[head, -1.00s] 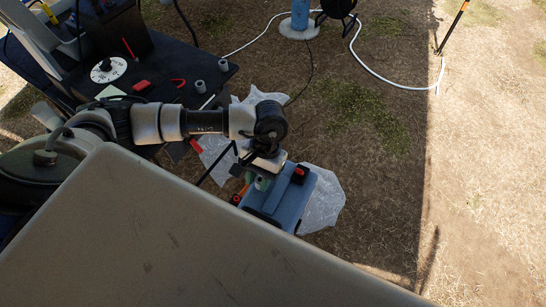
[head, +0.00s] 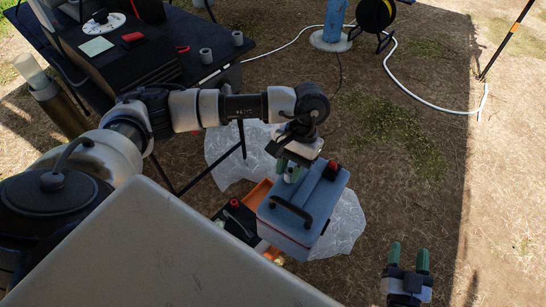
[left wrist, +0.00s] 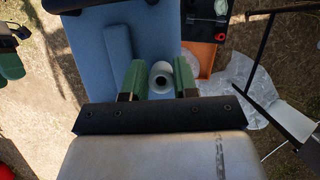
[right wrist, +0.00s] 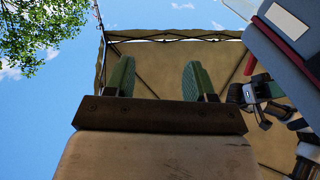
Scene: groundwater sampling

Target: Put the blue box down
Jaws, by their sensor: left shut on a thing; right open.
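The blue box (head: 300,205) has a blue lid, a pale lower body and a black handle. It hangs from my left gripper (head: 290,170), whose green fingers are at its lid. In the left wrist view the blue lid (left wrist: 85,50) fills the upper left, and the fingers stand either side of a white round piece (left wrist: 160,76). The box also shows at upper right in the right wrist view (right wrist: 290,55). Its underside and any gap to the ground are hidden in the head view. My right gripper (head: 409,255) is open and empty, right of the box.
A clear plastic sheet (head: 345,225) lies on the ground around the box. An orange tray (head: 258,192) and a black case (head: 238,222) are beside it at left. A dark table (head: 190,62) stands at upper left. Dry ground at right is mostly clear.

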